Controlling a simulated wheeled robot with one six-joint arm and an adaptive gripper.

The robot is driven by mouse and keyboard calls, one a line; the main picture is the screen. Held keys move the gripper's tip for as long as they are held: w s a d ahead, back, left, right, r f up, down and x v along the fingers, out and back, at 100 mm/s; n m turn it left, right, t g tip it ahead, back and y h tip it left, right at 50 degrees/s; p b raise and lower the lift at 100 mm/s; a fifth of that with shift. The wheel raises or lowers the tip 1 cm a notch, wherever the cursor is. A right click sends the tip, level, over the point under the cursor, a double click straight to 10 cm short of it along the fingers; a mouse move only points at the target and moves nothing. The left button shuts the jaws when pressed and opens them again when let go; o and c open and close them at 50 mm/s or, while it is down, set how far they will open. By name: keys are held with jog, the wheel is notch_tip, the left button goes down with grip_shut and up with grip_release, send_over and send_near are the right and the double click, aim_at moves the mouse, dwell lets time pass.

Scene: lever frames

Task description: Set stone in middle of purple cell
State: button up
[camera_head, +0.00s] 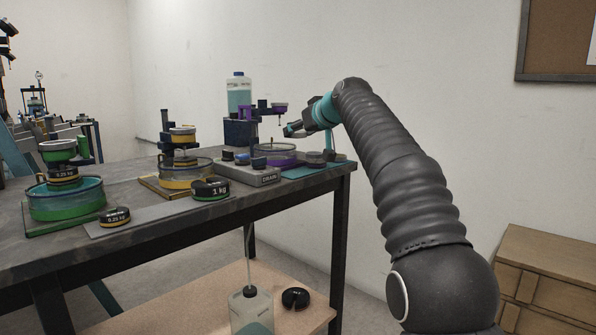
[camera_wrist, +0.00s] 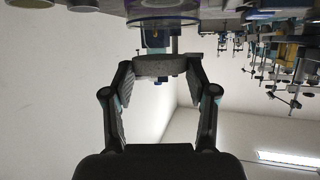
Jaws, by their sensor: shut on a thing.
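The stone (camera_wrist: 160,66) is a grey, rough, flat disc held between my fingertips in the wrist view. My gripper (camera_wrist: 158,78) is shut on it. In the head view my gripper (camera_head: 293,130) is above the right rear of the table, and the stone is too small to make out there. The purple cell (camera_head: 281,160) is a clear round dish with a purple base, below and slightly left of my gripper. Its clear dish also shows in the wrist view (camera_wrist: 165,22), beyond the stone and apart from it. The dish's inside is hard to see.
A purple-armed stand (camera_head: 240,132) rises behind the cell, with a bottle (camera_head: 238,95) behind it. A yellow cell (camera_head: 185,176) and a green cell (camera_head: 66,200) stand to the left. Small grey pieces (camera_head: 315,157) lie at the right, near the table edge.

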aim_at(301, 175)
jog(key=shift+f, duration=0.2)
notch_tip(301, 175, down, 9)
jog(key=b, duration=0.4)
jog(key=shift+f, duration=0.1)
dwell(0.3)
jog(key=shift+f, duration=0.2)
jog(key=o, duration=1.2)
jog(key=b+v, duration=0.1)
jog(key=v, duration=1.3)
jog(key=shift+w+d+b, duration=0.2)
jog(key=shift+w+b, duration=0.1)
jog(key=shift+b, duration=0.1)
jog(key=shift+r, duration=0.1)
